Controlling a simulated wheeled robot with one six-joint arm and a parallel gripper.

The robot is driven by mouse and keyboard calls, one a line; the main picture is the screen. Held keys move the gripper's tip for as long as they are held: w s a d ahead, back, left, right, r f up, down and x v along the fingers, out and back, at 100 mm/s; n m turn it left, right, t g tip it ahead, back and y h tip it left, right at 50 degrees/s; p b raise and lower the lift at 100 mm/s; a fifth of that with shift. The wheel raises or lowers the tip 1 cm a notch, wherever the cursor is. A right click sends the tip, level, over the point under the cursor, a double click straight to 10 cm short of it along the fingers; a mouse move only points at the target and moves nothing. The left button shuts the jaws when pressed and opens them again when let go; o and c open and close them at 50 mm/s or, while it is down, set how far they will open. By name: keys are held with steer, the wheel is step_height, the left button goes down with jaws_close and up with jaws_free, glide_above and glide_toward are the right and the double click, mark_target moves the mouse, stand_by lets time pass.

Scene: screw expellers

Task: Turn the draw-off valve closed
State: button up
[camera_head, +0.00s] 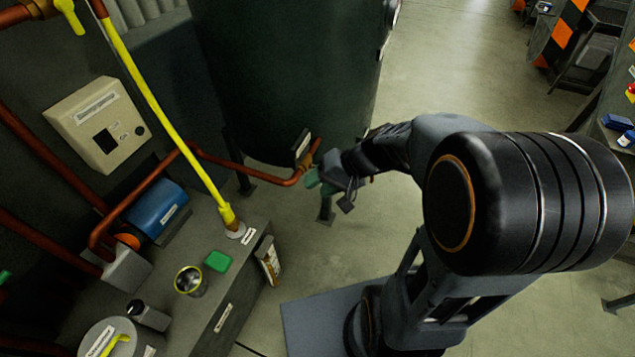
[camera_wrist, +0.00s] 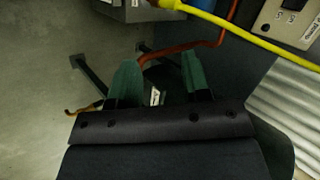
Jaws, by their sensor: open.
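The copper-coloured draw-off fitting (camera_head: 309,166) sits low on the front of the dark green tank (camera_head: 285,70), at the end of a copper pipe. A small label plate (camera_head: 302,147) stands beside it. My gripper (camera_head: 322,184) is open, with green fingers, just right of and below the fitting. In the wrist view, my open gripper (camera_wrist: 160,76) has the copper pipe (camera_wrist: 180,48) running beyond and between its fingers, and a pale label (camera_wrist: 155,97) shows between them. A brass-coloured piece (camera_wrist: 82,110) shows left of the fingers. The valve handle is mostly hidden; I cannot tell its position or any contact.
A yellow pipe (camera_head: 160,105) drops to a grey bench (camera_head: 225,315) on the left. The floor right of the tank is clear.

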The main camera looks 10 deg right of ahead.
steer(key=w+d+f+m+t+b, duration=0.45)
steer(key=w+d+f, duration=0.2)
steer(key=f, duration=0.35)
steer(key=w+d+f+m+t+b, duration=0.4)
steer(key=w+d+f+t+b, duration=0.25)
steer(key=f, duration=0.35)
steer(key=shift+h, duration=0.4)
steer(key=shift+b+x, duration=0.65)
steer(key=shift+x, duration=6.3)
steer(key=shift+s+a+f, duration=0.1)
steer(key=shift+a+f, duration=0.05)
jaws_close()
